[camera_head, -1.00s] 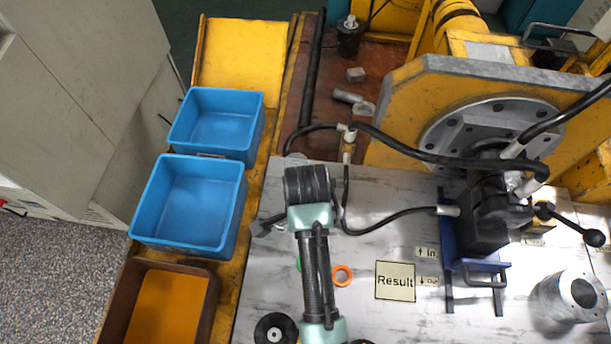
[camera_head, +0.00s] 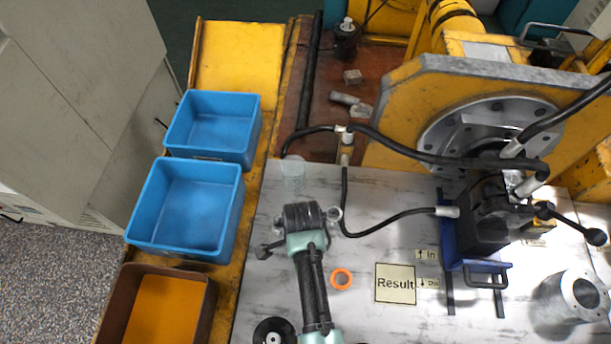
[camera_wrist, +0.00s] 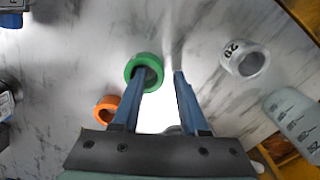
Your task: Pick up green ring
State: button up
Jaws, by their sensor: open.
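The green ring (camera_wrist: 144,68) lies on the marbled work surface in the wrist view. My gripper (camera_wrist: 164,74) is open with nothing between its blue fingers. Its left fingertip overlaps the ring's hole and lower right rim in the picture; I cannot tell whether the tip is inside the ring or above it. The right fingertip is to the right of the ring, apart from it. In the head view the green ring and the fingertips are hidden by my arm.
An orange ring (camera_wrist: 107,109) lies close beside the green one. In the head view, blue bins (camera_head: 185,205) stand left, and a hose (camera_head: 385,222) crosses the surface.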

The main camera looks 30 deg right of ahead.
grip_shut()
jog(key=shift+r, duration=0.1)
